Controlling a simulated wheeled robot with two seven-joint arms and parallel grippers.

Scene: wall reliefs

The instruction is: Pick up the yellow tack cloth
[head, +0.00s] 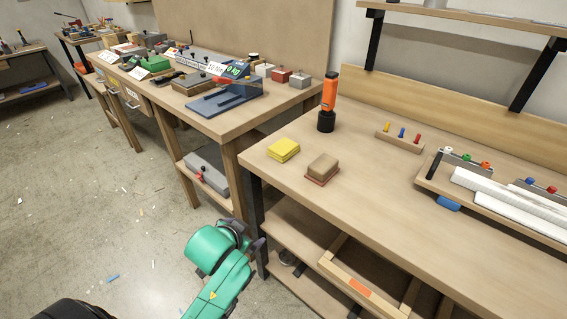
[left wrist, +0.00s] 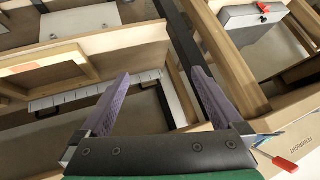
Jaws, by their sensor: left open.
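The yellow tack cloth (head: 284,150) lies folded on the near left part of the wooden workbench (head: 370,210) in the head view. My left gripper (head: 257,243) is below the bench top, in front of the bench's left corner and apart from the cloth. In the left wrist view the left gripper (left wrist: 158,75) shows its two purple-grey fingers spread, with nothing held between them. The cloth is not seen in the left wrist view. My right gripper is not in view.
A brown sanding block (head: 322,168) sits right of the cloth. An orange and black torch (head: 328,100) stands behind it. A peg rack (head: 400,138) and a tray (head: 430,180) are farther right. A lower shelf holds a wooden frame (head: 360,285). A second bench (head: 235,120) stands left.

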